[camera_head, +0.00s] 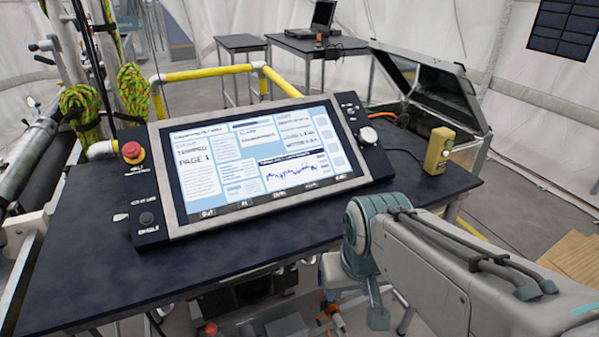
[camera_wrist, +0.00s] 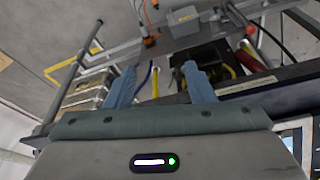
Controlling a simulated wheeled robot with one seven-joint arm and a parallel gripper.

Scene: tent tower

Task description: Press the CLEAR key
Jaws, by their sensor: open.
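The control panel (camera_head: 258,160) stands tilted on the dark table, with a large lit screen in a grey frame. A row of small labels (camera_head: 279,195) runs along the screen's lower edge; they are too small to read surely, so I cannot tell which marks the CLEAR key. In the wrist view, my gripper (camera_wrist: 160,68) is open and empty, its two blue-grey fingers apart. It points at cluttered gear and floor, away from the keys. A corner of the panel (camera_wrist: 308,135) shows at the lower right there. The fingertips are not clearly visible in the head view.
A red stop button (camera_head: 132,151) and a black knob (camera_head: 147,219) sit left of the screen, a white knob (camera_head: 368,135) right. A yellow box (camera_head: 438,150) stands on the table (camera_head: 200,280). An open case (camera_head: 425,90) is behind. The table's front is clear.

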